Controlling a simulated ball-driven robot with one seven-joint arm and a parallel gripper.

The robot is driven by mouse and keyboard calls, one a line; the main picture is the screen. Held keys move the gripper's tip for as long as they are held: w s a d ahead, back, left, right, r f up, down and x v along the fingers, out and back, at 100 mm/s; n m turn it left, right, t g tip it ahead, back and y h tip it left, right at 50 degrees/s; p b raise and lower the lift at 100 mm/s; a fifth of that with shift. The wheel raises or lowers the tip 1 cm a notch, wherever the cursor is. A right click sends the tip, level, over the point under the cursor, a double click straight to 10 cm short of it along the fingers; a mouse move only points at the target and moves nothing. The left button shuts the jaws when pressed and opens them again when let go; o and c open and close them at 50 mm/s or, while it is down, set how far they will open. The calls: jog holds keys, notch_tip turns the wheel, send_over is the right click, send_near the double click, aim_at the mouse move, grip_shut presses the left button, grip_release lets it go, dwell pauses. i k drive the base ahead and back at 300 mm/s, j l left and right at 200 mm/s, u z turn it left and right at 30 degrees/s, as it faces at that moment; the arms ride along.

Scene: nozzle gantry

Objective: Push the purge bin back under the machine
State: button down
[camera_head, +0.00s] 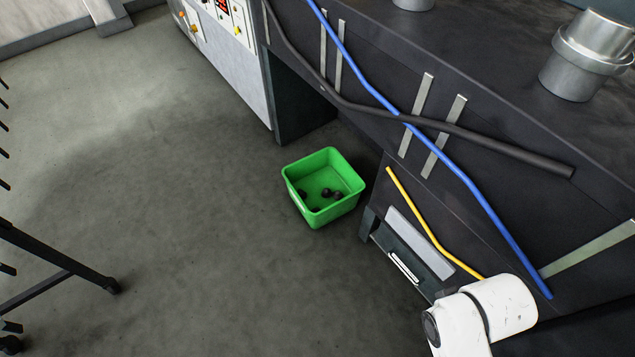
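The purge bin is a bright green open-topped tub (303,203) standing upright on the concrete floor near the middle of the view. Several small dark lumps lie inside it. It sits in front of the dark opening under the machine (301,98), outside the machine's front face. My gripper is not in the view. Only a white link of my arm shows at the lower right, well apart from the bin.
A drawer-like unit with a light handle (404,267) stands right of the bin. Blue, black and yellow hoses run along the machine front. A grey control cabinet (232,55) stands left of the opening. A black frame (60,262) is at far left. Floor between is clear.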

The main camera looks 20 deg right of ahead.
aim_at(324, 168)
jog(key=i+j+z, duration=0.15)
jog(key=i+j, duration=0.25)
jog(key=i+j+z, duration=0.1)
jog(key=i+j, duration=0.25)
jog(key=i+j+z, duration=0.15)
jog(key=i+j, duration=0.2)
jog(key=j, duration=0.25)
jog(key=i+j+z, duration=0.15)
jog(key=i+j, duration=0.15)
jog(key=j, duration=0.2)
